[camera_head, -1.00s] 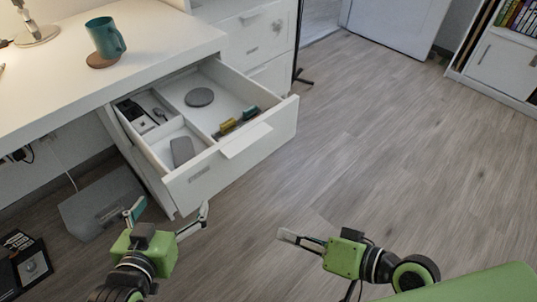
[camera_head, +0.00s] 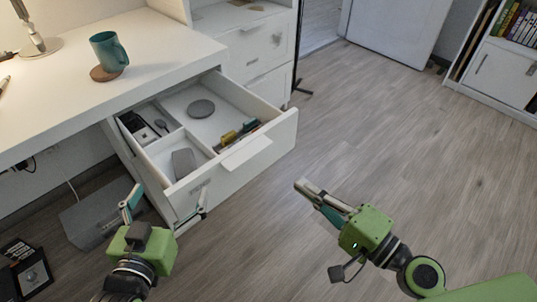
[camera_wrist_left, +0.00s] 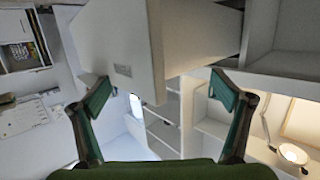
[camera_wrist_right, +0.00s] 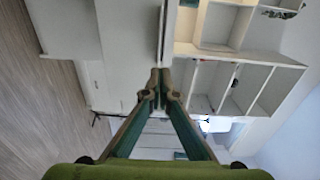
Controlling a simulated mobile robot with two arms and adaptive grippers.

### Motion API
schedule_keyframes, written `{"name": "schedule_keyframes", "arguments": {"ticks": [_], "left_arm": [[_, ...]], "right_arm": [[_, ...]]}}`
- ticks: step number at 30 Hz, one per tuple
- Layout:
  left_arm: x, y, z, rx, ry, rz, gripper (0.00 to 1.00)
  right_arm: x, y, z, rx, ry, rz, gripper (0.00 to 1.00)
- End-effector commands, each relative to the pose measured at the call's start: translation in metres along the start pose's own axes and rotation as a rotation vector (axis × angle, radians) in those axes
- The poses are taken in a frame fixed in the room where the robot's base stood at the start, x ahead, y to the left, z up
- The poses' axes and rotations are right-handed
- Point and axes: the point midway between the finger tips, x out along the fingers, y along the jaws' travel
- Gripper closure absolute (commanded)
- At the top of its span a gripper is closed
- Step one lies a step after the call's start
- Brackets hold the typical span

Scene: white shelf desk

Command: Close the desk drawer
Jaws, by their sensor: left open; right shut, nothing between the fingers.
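The white desk drawer (camera_head: 230,166) is pulled out under the white desk (camera_head: 150,92), with its front panel toward me. It holds a dark round disc (camera_head: 200,108), a grey flat item (camera_head: 184,162) and small stationery. My left gripper (camera_head: 168,200) is open near the drawer's lower left front corner; in the left wrist view the drawer front (camera_wrist_left: 122,70) shows between and beyond the fingers. I cannot tell whether they touch it. My right gripper (camera_head: 304,186) is shut and empty, to the right of the drawer front and apart from it.
A teal mug (camera_head: 108,52) stands on a coaster on the desk, beside a lamp base (camera_head: 38,47). A grey box (camera_head: 95,210) lies on the floor under the desk. A white drawer cabinet (camera_head: 245,48) stands behind. The wooden floor to the right is clear.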

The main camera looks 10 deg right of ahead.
Motion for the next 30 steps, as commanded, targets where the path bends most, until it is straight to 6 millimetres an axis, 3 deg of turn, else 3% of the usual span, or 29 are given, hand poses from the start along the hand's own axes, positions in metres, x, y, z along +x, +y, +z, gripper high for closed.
{"name": "schedule_keyframes", "arguments": {"ticks": [8,18,30], "left_arm": [[-0.018,-0.007,0.057,0.001,-0.272,-0.016,0.07],[-0.059,-0.016,0.118,-0.003,-0.587,-0.035,0.07],[-0.117,-0.022,0.163,-0.011,-0.88,-0.052,0.07]], "right_arm": [[0.021,-0.002,0.0,0.0,0.001,-0.001,1.0],[0.052,-0.002,0.0,0.001,0.001,-0.002,1.0],[0.099,-0.001,0.0,0.002,0.001,-0.002,1.0]]}}
